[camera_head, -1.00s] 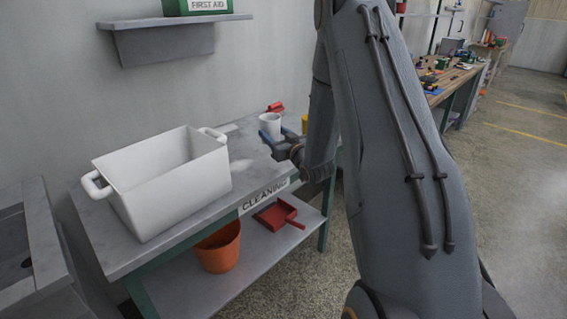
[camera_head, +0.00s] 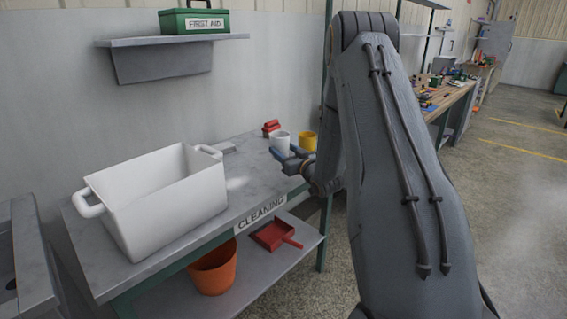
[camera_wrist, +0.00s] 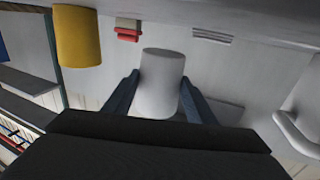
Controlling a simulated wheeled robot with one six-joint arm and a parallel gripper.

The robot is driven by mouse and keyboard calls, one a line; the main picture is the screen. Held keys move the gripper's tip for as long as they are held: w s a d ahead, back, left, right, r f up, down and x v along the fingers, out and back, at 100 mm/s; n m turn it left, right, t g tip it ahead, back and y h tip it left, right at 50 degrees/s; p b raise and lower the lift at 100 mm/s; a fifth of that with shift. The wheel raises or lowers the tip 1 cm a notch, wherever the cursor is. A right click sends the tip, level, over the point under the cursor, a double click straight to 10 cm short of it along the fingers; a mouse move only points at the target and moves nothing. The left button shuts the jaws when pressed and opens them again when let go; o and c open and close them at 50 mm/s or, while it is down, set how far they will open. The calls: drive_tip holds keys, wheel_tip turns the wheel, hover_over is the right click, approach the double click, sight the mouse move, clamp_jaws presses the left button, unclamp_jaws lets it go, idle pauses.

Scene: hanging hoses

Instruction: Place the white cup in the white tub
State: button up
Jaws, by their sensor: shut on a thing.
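The white cup (camera_head: 280,143) is upright at the right part of the cleaning bench. My gripper (camera_head: 283,154) is shut on the cup, with a blue finger on each side of it. In the wrist view the cup (camera_wrist: 158,84) sits between the two fingers (camera_wrist: 160,98). Whether its base touches the bench top is hard to tell. The white tub (camera_head: 172,212), a rectangular bin with two end handles, stands on the left part of the bench. Its handle also shows at the right edge of the wrist view (camera_wrist: 296,135).
A yellow cup (camera_head: 308,141) and a red object (camera_head: 271,128) are close to the white cup. Bare bench top (camera_head: 243,181) lies between tub and cup. An orange bucket (camera_head: 213,270) is below.

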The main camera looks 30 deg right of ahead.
drive_tip(key=shift+f+p, duration=0.35)
drive_tip(key=shift+f, duration=1.85)
drive_tip(key=shift+f, duration=0.1)
drive_tip(key=o, duration=1.2)
drive_tip(key=shift+f, duration=0.1)
